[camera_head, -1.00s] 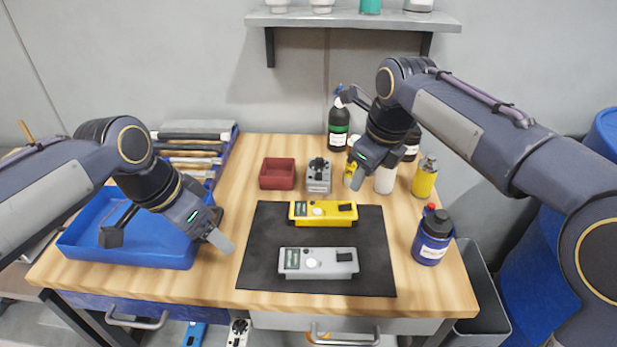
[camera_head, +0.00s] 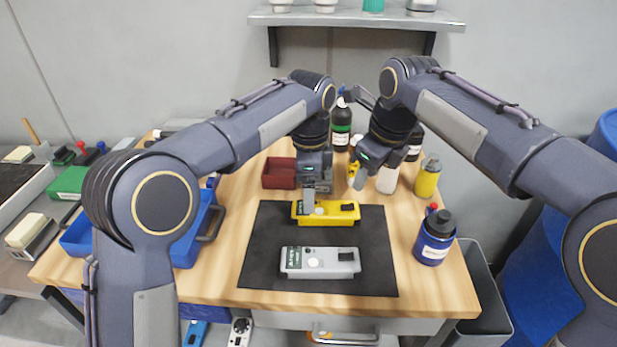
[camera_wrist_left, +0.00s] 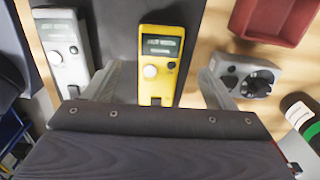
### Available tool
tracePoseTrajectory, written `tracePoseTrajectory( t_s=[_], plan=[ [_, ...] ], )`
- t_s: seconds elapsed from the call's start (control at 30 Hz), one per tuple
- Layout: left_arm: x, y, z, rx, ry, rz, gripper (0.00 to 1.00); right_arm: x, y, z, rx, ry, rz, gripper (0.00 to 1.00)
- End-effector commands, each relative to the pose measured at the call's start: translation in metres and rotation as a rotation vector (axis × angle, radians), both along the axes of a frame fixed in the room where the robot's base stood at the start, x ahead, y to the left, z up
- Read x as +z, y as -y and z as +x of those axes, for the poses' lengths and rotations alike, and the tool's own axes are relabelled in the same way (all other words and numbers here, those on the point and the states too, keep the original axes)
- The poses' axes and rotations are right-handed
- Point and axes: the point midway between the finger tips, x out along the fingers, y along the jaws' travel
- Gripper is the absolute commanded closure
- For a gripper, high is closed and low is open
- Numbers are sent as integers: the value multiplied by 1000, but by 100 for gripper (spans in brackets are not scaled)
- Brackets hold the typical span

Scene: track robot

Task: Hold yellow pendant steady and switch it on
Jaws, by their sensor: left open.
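The yellow pendant (camera_head: 335,217) lies flat on the dark mat (camera_head: 262,262). It has a small display, a round pale button and a dark switch at one end. My left gripper (camera_head: 309,204) is above it, pointing down. In the left wrist view its jaws (camera_wrist_left: 157,88) are open, and the yellow pendant (camera_wrist_left: 160,50) lies between the two fingers with a gap on each side. My right gripper (camera_head: 350,140) is open and empty at the back right, near the bottles.
A grey pendant (camera_head: 320,262) lies on the mat in front of the yellow one. A red tray (camera_head: 279,173) and a grey knob box (camera_wrist_left: 250,77) stand behind. A blue bottle (camera_head: 434,238) and yellow bottle (camera_head: 427,180) stand right. A blue bin (camera_head: 185,252) is left.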

Motion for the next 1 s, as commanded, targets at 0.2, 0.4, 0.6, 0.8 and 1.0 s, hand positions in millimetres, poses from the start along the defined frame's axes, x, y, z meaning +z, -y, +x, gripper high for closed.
tracePoseTrajectory(
  t_s=[0.2, 0.4, 0.6, 0.8, 1.0],
  plan=[
    [-35, -1, -1, 2, -3, 0, 22, 0, 0, 0, 0, 0, 0, 64],
    [-53, -1, -1, 3, -2, -1, 22, 0, 0, 0, 0, 0, 0, 64],
    [-56, -1, 0, 4, 0, -2, 22, 0, 0, 0, 0, 0, 0, 64],
    [-56, -1, 0, 3, 0, -2, 31, 0, 0, 0, 0, 0, 0, 64],
    [-56, -1, -1, 3, 0, -2, 57, 0, 0, 0, 0, 0, 0, 64]
  ],
)
